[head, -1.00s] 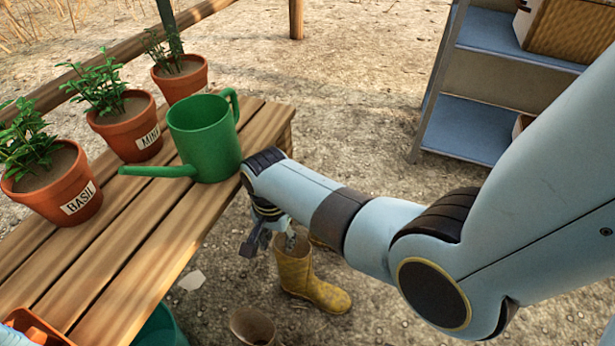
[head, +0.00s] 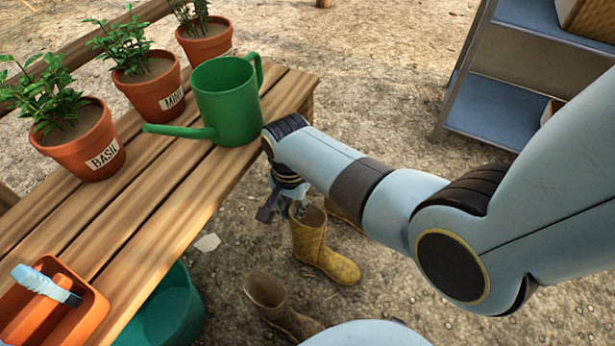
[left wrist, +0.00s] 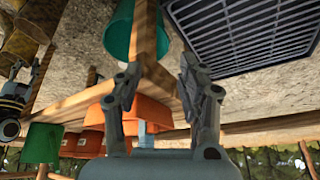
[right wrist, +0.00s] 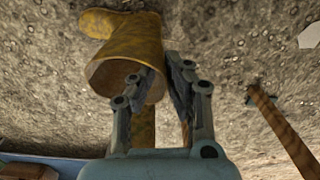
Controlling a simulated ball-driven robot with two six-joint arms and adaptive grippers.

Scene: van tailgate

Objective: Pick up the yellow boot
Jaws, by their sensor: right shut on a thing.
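The yellow boot (head: 320,250) stands upright on the ground to the right of the bench, its toe pointing right. My right gripper (head: 284,208) reaches down to the top of its shaft. In the right wrist view, the gripper (right wrist: 158,90) is shut on the rim of the boot (right wrist: 130,50), one finger inside the opening and the other outside. My left gripper (left wrist: 158,88) is open and empty in the left wrist view. It is outside the head view.
Another yellow boot (head: 343,215) is partly hidden behind my right arm. A brown boot (head: 268,292) stands nearer. The wooden bench (head: 160,225) holds a green watering can (head: 228,105), potted herbs and an orange tray (head: 90,318). A teal bucket (head: 180,310) is below.

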